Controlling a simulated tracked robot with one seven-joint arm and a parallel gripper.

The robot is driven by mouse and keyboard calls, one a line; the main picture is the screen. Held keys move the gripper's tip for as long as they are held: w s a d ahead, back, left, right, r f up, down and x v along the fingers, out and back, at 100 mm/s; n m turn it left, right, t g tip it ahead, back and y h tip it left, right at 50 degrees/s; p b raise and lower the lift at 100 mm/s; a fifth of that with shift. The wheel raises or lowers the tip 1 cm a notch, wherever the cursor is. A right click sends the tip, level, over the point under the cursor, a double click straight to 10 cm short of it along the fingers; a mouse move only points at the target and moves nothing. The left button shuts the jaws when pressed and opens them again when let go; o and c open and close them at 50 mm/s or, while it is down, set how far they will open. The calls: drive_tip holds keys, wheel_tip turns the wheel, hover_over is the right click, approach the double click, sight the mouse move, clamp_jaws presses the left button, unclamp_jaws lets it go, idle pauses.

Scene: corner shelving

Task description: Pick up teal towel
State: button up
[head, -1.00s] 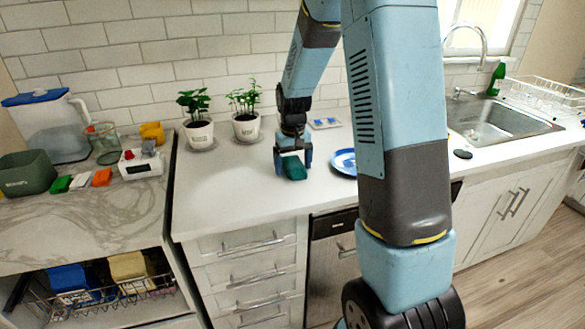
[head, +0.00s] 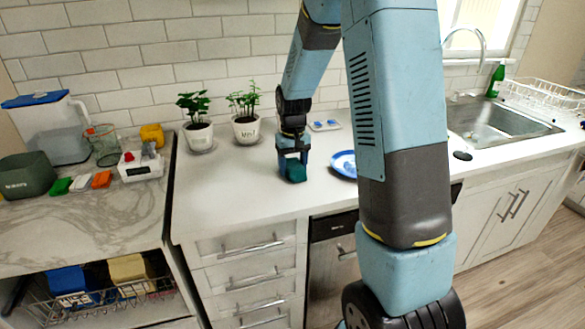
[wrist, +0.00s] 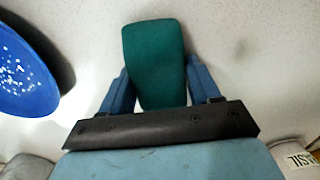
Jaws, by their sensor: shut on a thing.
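The teal towel (head: 296,171) is a small dark green-teal folded block over the white counter in the head view. My gripper (head: 292,166) points down at it and is shut on it. In the wrist view the towel (wrist: 153,62) stands between the two blue fingers of my gripper (wrist: 158,88), its far end reaching out past them. I cannot tell whether the towel touches the counter or is just above it.
A blue plate (head: 344,163) lies right of my gripper. Two potted plants (head: 199,134) stand against the tiled wall behind. A small white tray (head: 325,125) lies at the back. The counter (head: 225,190) left of my gripper is clear. A sink (head: 495,125) is further right.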

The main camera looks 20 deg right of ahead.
sight(293, 163)
wheel_tip(293, 163, up, 3)
drive_tip(key=shift+r, duration=0.1)
drive_tip(key=s+r, duration=0.2)
drive_tip(key=s+d+r, duration=0.1)
drive_tip(key=s+r, duration=0.1)
drive_tip(key=r, duration=0.1)
drive_tip(key=shift+s+d+r, duration=0.1)
drive_tip(key=shift+s+r, duration=0.1)
drive_tip(key=s+r, duration=0.1)
drive_tip(key=s, duration=0.2)
drive_tip(key=s+d+r, duration=0.1)
drive_tip(key=s+r, duration=0.1)
drive_tip(key=s, duration=0.1)
drive_tip(key=s+d+r, duration=0.1)
drive_tip(key=s, duration=0.2)
drive_tip(key=shift+s+d+r, duration=0.15)
drive_tip(key=shift+d, duration=0.05)
